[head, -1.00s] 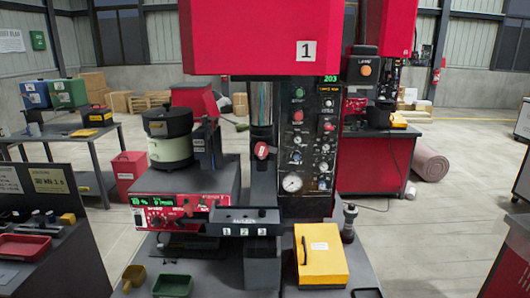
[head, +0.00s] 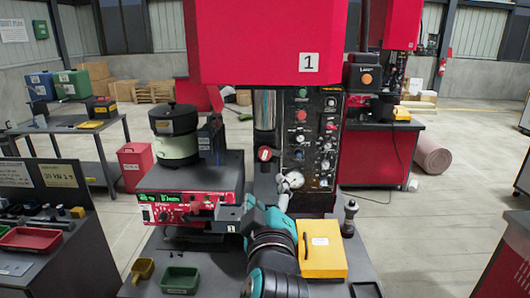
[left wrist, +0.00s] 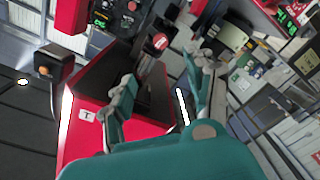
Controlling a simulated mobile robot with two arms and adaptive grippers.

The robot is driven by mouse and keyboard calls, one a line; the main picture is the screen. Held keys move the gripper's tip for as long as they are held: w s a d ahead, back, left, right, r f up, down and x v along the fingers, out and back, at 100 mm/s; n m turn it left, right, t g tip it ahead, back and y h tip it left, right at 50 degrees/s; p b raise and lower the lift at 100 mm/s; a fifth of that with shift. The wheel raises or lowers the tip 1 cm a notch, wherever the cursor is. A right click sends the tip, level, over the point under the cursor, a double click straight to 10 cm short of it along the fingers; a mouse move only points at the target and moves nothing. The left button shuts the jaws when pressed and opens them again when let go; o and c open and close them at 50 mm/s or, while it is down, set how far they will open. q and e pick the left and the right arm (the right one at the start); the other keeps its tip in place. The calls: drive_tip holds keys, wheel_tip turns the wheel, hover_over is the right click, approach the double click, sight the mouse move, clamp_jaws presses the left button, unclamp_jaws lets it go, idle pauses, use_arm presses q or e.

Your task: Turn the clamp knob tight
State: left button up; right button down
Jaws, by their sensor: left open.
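A red knob (head: 264,154) with a white mark sits on the press column, left of the black control panel (head: 308,135); I take it for the clamp knob. In the left wrist view the red knob (left wrist: 160,41) shows ahead, between and beyond the fingers. My left gripper (head: 284,184), teal with grey fingers, is in front of the column, below and to the right of the knob. Its fingers (left wrist: 161,74) are spread with nothing between them, and it is apart from the knob. My right gripper is not in view.
A red feeder unit with a bowl (head: 177,148) is at left. The red press head (head: 250,45) hangs above.

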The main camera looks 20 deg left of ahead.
sight(265, 155)
use_arm(q)
drive_tip(key=p+x, duration=0.7)
drive_tip(key=x, duration=0.9)
drive_tip(key=shift+w+r, duration=0.15)
drive_tip(key=shift+w, duration=0.15)
drive_tip(key=shift+w+a, duration=0.2)
drive_tip(key=shift+w, duration=0.25)
clamp_jaws()
